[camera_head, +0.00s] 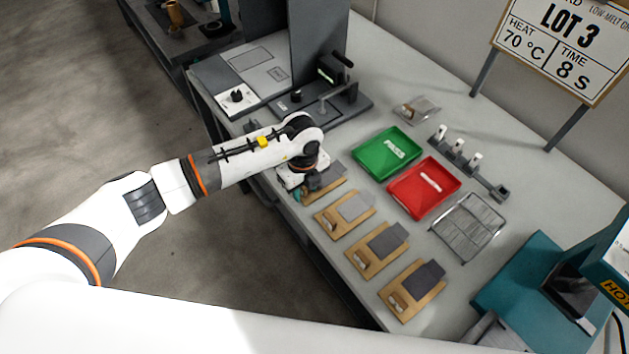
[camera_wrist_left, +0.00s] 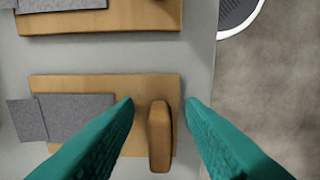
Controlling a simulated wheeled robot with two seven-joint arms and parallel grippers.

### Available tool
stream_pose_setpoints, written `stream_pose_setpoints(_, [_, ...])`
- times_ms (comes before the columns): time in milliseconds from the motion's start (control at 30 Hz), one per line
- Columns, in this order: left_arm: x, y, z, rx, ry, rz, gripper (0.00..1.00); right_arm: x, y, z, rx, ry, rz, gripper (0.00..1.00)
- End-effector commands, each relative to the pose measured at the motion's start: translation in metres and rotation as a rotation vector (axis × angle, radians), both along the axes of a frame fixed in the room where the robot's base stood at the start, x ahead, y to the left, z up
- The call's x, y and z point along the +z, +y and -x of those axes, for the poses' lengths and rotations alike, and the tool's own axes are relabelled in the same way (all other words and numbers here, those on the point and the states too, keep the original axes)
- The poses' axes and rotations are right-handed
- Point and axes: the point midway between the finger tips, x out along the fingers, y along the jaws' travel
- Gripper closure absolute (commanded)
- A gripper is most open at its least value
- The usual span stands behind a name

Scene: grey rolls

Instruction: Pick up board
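Several small wooden boards lie in a row along the table's front edge, each with a grey sheet on it. The farthest board (camera_head: 329,193) is partly hidden by my left gripper (camera_head: 302,192). In the left wrist view one board (camera_wrist_left: 140,90) lies below, with a grey sheet (camera_wrist_left: 75,112) on its left and a wooden block (camera_wrist_left: 160,137) at its right end. My left gripper's teal fingers (camera_wrist_left: 160,104) are open, one on each side of that block, with gaps showing. Other boards (camera_head: 330,222), (camera_head: 364,263), (camera_head: 397,302) lie nearer. My right gripper is not in view.
A green tray (camera_head: 374,157) and a red tray (camera_head: 410,199) stand behind the boards. A wire rack (camera_head: 470,228) is to their right. A grey press machine (camera_head: 320,60) stands at the back left, a teal machine (camera_head: 520,283) at the right. A sign (camera_head: 566,45) stands behind.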

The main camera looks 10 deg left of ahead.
Motion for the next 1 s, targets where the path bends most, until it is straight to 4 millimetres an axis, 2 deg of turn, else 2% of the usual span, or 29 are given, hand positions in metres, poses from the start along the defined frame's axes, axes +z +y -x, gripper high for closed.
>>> stream_pose_setpoints(33, [0.000,0.000,0.000,0.000,0.000,0.000,0.72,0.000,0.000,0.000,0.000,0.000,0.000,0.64])
stream_pose_setpoints(200, [0.000,0.000,0.000,0.000,0.000,0.000,0.99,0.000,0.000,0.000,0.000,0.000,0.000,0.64])
stream_pose_setpoints(567, [0.005,0.000,-0.001,0.001,-0.001,0.001,1.00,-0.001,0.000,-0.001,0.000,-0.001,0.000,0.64])
stream_pose_setpoints(667, [0.017,0.000,-0.001,0.000,-0.003,0.003,1.00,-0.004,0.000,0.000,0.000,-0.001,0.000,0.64])
stream_pose_setpoints(1000, [0.082,0.000,-0.001,0.000,-0.003,0.001,1.00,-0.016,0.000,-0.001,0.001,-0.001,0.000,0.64])
